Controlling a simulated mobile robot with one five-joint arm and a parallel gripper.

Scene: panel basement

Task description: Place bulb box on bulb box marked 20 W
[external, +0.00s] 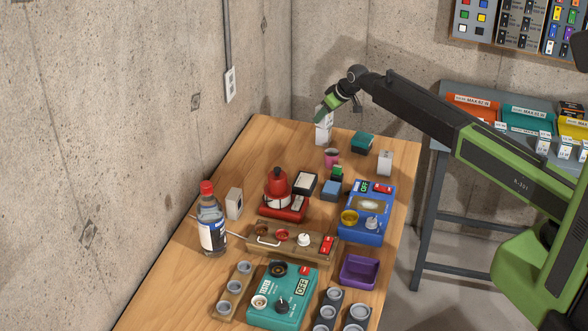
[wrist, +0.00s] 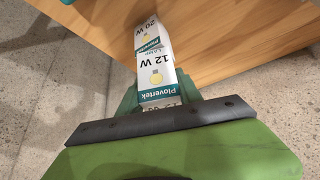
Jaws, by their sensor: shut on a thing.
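My gripper (external: 327,108) is over the far end of the wooden table, pointing down. It is shut on a white and teal bulb box marked 12 W (wrist: 160,74), which sits between the fingers (wrist: 158,95) in the wrist view. The bulb box marked 20 W (wrist: 148,34) shows just past the held box, in line with it. In the external view the white boxes (external: 322,134) look like one column under my gripper. I cannot tell whether the two boxes touch.
A pink cup (external: 332,157) and a dark teal box (external: 361,142) stand close by. Another white box (external: 385,162) stands by the right edge. Devices, a bottle (external: 211,220) and trays crowd the nearer table. The concrete wall is at the left.

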